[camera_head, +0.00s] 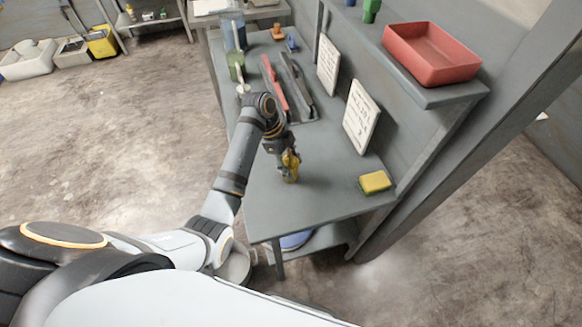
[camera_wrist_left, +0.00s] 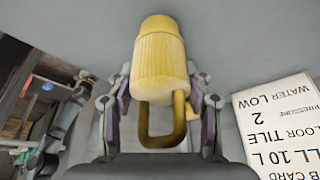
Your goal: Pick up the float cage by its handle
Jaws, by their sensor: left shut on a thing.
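The float cage, a yellow ribbed cylinder with a brownish loop handle, fills the middle of the left wrist view (camera_wrist_left: 160,65). Its handle (camera_wrist_left: 145,128) lies toward the palm, between the fingers. My left gripper (camera_wrist_left: 161,100) is shut on the float cage, with a finger on each side of it. In the head view my left gripper (camera_head: 287,158) points down over the near half of the grey bench, and the yellow float cage (camera_head: 291,174) shows at its tip. I cannot tell whether its lower end touches the bench. My right gripper is not in view.
The bench (camera_head: 325,195) is bare around the gripper. A yellow-green sponge (camera_head: 375,182) lies near its right edge. White printed cards (camera_head: 361,116) lean against the back panel. A red tray (camera_head: 431,53) sits on the shelf above. Red and dark bars (camera_head: 275,85) lie farther along.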

